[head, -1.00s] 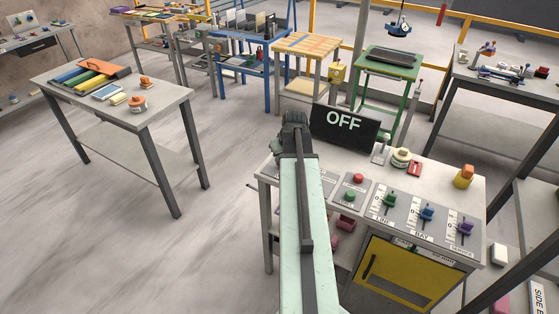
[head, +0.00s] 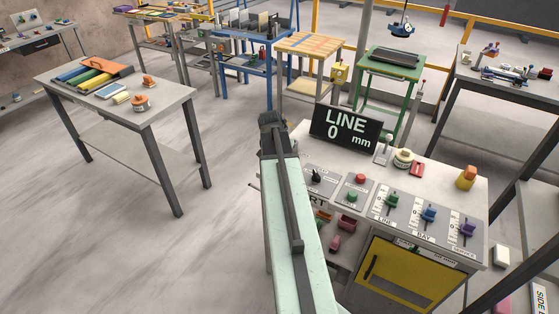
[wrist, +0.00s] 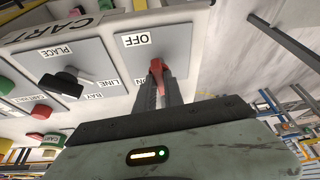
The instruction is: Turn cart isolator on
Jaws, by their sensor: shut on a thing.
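The cart isolator has a red handle (wrist: 159,50) on a grey plate with OFF and ON labels, seen upside down in the wrist view. My gripper (wrist: 160,75) is shut on this handle, its two fingers on either side near the ON label. The handle's exact angle is hard to tell. In the head view my arm covers the isolator. The black display (head: 346,128) on the cart reads "LINE 0 mm".
A black selector knob (wrist: 66,78) marked PLACE, LINE and BAY is beside the isolator. The cart top (head: 440,185) also carries red and green buttons (head: 357,187) and green, blue and purple sliders (head: 428,214). Open floor (head: 100,230) lies left.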

